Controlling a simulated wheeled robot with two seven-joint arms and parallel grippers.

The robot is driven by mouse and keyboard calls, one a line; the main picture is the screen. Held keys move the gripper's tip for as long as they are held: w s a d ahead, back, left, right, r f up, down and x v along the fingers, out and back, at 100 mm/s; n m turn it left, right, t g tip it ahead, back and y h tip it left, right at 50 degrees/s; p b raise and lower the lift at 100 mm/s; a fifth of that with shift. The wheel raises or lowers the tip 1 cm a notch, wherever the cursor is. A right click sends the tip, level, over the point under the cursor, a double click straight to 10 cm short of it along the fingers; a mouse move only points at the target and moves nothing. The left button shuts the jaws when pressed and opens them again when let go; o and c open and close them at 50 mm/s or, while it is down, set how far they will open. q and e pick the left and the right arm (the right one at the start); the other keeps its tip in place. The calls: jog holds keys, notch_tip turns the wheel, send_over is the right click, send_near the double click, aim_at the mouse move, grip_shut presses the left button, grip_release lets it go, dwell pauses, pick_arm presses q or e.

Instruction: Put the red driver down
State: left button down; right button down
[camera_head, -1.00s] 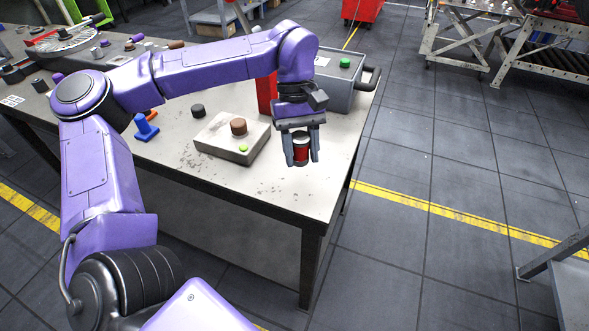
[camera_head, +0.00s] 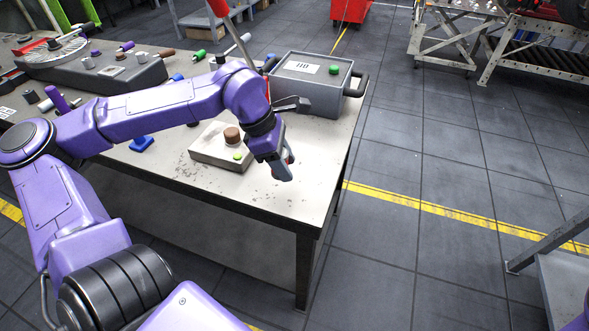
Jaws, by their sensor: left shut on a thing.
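My left gripper (camera_head: 284,172) is over the front right part of the workbench (camera_head: 235,195), right of a pale block. It is shut on the red driver (camera_head: 290,157). Only a small red and dark part of the driver shows beside the fingers; the rest is hidden by the gripper. The fingers point down and slightly to the right. I cannot tell whether the driver touches the bench top. My right gripper is not in view.
The pale block (camera_head: 208,153) carries a brown knob (camera_head: 232,134) and a green button. A grey box (camera_head: 310,88) with a green button stands behind the gripper. A blue piece (camera_head: 141,144) lies to the left. Bench top near the front right corner is clear.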

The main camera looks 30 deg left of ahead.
pick_arm(q)
jog(key=w+f, duration=0.1)
jog(key=f, duration=0.1)
jog(key=w+f, duration=0.1)
jog(key=f, duration=0.1)
jog(key=w+f, duration=0.1)
jog(key=f, duration=0.1)
jog(key=shift+d, duration=0.15)
jog(key=shift+w+f, duration=0.1)
jog(key=shift+f, duration=0.35)
jog(key=shift+f, duration=0.15)
jog(key=c, duration=0.6)
grip_release()
jog(key=shift+r, duration=0.45)
jog(key=v, duration=1.1)
jog(key=shift+s+a+r, duration=0.15)
jog(key=shift+s+a, duration=0.05)
